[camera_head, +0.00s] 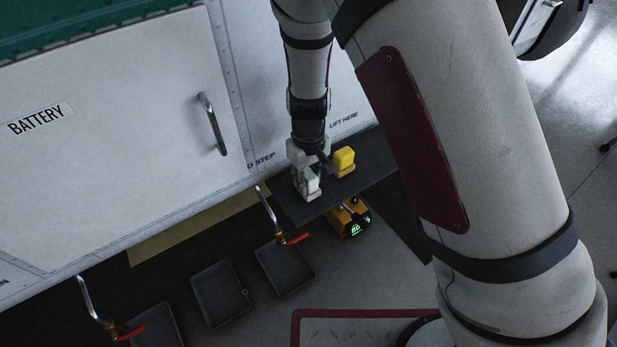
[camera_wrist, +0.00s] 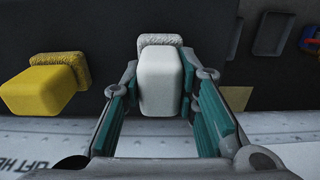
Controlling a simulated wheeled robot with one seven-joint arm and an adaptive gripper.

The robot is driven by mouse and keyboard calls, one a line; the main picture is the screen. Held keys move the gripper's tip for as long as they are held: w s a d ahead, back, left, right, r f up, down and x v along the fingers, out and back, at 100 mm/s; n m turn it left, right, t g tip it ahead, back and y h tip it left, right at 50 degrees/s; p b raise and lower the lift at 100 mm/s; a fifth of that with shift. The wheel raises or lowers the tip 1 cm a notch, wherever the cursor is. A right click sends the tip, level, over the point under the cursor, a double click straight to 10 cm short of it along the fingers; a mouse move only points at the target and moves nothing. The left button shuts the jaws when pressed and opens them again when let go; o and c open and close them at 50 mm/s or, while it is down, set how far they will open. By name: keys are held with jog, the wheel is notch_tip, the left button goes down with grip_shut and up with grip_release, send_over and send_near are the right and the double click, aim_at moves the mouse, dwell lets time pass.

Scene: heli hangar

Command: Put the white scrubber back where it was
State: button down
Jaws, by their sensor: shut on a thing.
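The white scrubber (camera_wrist: 160,80) is a pale block with a rough pad at its far end, in the middle of the wrist view. My gripper (camera_wrist: 163,95) has its two teal-padded fingers on either side of it and is shut on it. In the head view, my gripper (camera_head: 308,172) and the white scrubber (camera_head: 307,184) are over the dark step (camera_head: 360,176) beside the white panel. I cannot tell whether the scrubber touches the step. A yellow scrubber (camera_head: 344,162) stands on the step just right of my gripper; it also shows at left in the wrist view (camera_wrist: 42,90).
A yellow device with a green display (camera_head: 350,218) stands below the step. Dark trays (camera_head: 285,268) lie on the floor. Pipes with red-handled valves (camera_head: 292,238) stand near the panel. The white panel has a metal handle (camera_head: 212,124).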

aim_at(309, 175)
jog(key=c, duration=1.2)
grip_release()
jog(key=shift+c, duration=0.2)
notch_tip(309, 175, up, 12)
jog(key=p, duration=0.1)
jog(key=shift+d+r, duration=0.1)
